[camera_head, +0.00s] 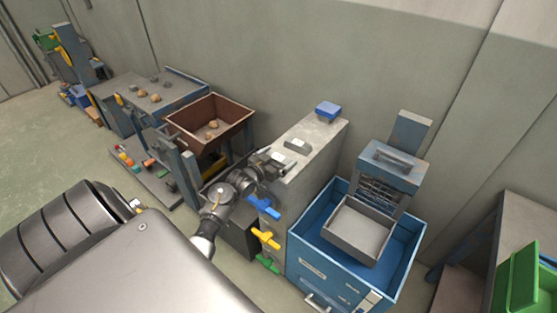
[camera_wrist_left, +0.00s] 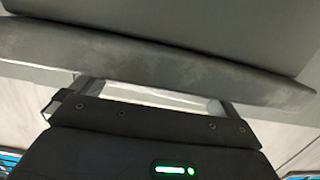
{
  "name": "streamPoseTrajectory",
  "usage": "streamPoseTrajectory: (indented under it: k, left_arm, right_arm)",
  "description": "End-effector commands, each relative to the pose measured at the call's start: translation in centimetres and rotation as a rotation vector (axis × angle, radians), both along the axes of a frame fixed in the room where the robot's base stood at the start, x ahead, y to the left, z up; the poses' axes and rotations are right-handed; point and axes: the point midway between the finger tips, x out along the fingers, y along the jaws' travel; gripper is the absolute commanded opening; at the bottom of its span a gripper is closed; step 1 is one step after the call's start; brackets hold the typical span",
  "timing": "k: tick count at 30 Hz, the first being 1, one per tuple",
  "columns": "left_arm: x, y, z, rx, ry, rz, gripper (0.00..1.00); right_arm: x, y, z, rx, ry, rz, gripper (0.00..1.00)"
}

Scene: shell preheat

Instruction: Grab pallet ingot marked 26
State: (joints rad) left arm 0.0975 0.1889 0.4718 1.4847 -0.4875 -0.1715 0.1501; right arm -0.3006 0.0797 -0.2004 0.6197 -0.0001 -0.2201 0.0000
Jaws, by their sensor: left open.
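A small pale block (camera_head: 296,146), which may be the ingot, lies on top of the grey pedestal (camera_head: 318,135) near its left edge. No number 26 can be read on it. My left gripper (camera_head: 277,158) is open at the pedestal's left edge, just to the left of the block. In the left wrist view my gripper (camera_wrist_left: 152,93) shows two finger parts spread apart with a pale strip between them. A broad grey edge (camera_wrist_left: 170,65) crosses beyond the fingers, and no ingot can be made out there. My right gripper is not in view.
A blue box (camera_head: 326,107) sits at the pedestal's back. Colored handles (camera_head: 265,238) stick out at its front. A blue bin (camera_head: 300,262) with a grey tray (camera_head: 335,232) stands to the right. A brown bin (camera_head: 178,122) and work table (camera_head: 115,92) stand left.

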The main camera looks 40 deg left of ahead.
Motion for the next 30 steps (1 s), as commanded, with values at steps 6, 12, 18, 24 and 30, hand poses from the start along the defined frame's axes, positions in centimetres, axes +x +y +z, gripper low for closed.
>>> streamPoseTrajectory:
  k: [6,12,18,24,30]
  left_arm:
    - [0.0,0.0,0.0,0.000,0.000,0.000,0.95]
    - [0.0,0.0,0.0,0.000,0.000,-0.001,0.69]
    - [0.0,0.0,0.1,0.001,-0.002,-0.001,0.61]
    - [0.0,0.0,0.4,0.002,-0.003,-0.001,0.61]
    - [0.0,0.0,2.5,0.005,-0.006,-0.003,0.61]
  right_arm:
    - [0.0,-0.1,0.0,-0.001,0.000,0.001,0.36]
    - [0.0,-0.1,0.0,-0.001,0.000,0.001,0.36]
    - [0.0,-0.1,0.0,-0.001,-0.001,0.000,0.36]
    - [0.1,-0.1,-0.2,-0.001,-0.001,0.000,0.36]
    - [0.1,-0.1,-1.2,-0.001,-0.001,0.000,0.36]
